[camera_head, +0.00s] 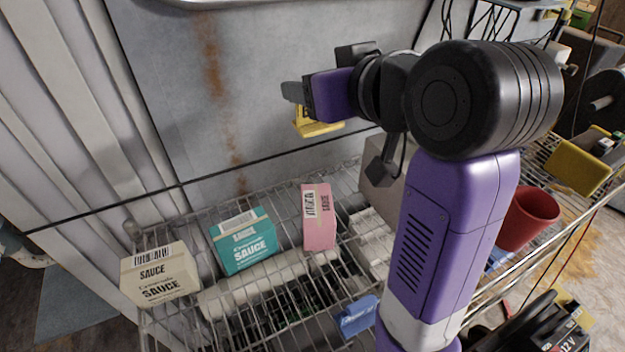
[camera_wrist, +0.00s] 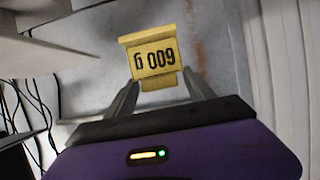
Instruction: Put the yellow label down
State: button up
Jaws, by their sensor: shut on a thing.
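The yellow label (camera_head: 318,127) is a small angled plate, partly hidden behind my gripper in the head view. The wrist view shows its face (camera_wrist: 155,57) with black characters that include "009", and a small lower tab between the fingertips. My gripper (camera_head: 298,98) is shut on the label and holds it in the air in front of the grey wall panel, above the wire shelf (camera_head: 180,238). Its two fingers also show in the wrist view (camera_wrist: 161,88).
On the shelf stand a cream sauce box (camera_head: 160,276), a teal sauce box (camera_head: 243,243) and a pink sauce box (camera_head: 319,222). A blue object (camera_head: 357,317) lies at the front. A red cup (camera_head: 530,218) and a yellow item (camera_head: 577,167) are at the right.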

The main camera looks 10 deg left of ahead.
notch_tip(320, 180, down, 18)
jog(key=shift+r, duration=0.15)
dwell(0.3)
jog(key=o, duration=1.3)
jog(key=shift+s+d+r, duration=0.1)
jog(key=shift+s+d, duration=0.05)
jog(key=shift+s, duration=0.1)
jog(key=v, duration=1.1)
jog(key=shift+s+d, duration=0.15)
